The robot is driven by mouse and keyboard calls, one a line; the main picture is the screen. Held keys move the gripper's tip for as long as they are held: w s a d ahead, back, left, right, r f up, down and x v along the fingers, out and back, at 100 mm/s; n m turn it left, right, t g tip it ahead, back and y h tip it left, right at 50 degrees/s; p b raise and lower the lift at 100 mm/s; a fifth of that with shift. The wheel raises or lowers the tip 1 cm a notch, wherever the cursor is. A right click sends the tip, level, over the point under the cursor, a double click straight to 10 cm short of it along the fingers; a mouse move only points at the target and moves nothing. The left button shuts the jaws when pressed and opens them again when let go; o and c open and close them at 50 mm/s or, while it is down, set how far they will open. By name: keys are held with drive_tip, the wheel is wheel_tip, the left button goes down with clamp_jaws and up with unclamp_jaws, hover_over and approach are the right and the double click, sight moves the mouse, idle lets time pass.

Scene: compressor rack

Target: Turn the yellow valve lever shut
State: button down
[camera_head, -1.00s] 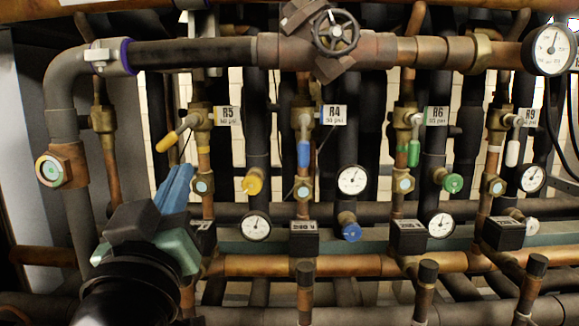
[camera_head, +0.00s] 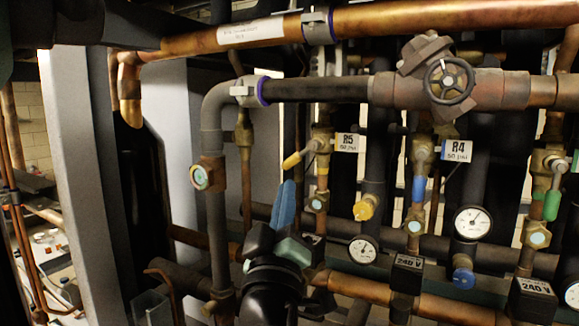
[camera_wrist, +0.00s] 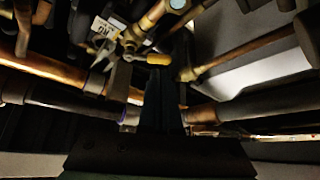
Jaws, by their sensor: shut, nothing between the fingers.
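The yellow valve lever (camera_head: 293,160) slopes down to the left from its brass valve below the R5 tag (camera_head: 347,142). My gripper (camera_head: 285,187) has its blue fingers together, pointing up, with their tips just below the lever's yellow end. In the wrist view the lever's yellow grip (camera_wrist: 158,59) shows close to the tips of my dark-looking fingers (camera_wrist: 168,65). I cannot tell whether they touch. Nothing is held between the fingers.
A yellow knob (camera_head: 365,208) and a gauge (camera_head: 363,249) are right of my fingers. A grey bent pipe (camera_head: 215,130) stands to the left.

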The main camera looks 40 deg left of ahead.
sight(288, 166)
drive_tip(key=x, duration=0.3)
drive_tip(key=shift+w+a+r, duration=0.15)
drive_tip(key=shift+a, duration=0.2)
drive_tip(key=shift+w+r, duration=0.2)
drive_tip(key=shift+w, duration=0.2)
drive_tip(key=shift+a, duration=0.1)
drive_tip(key=shift+s+a+f+m+b, duration=0.15)
drive_tip(key=shift+m+b, duration=0.15)
drive_tip(key=shift+b, duration=0.15)
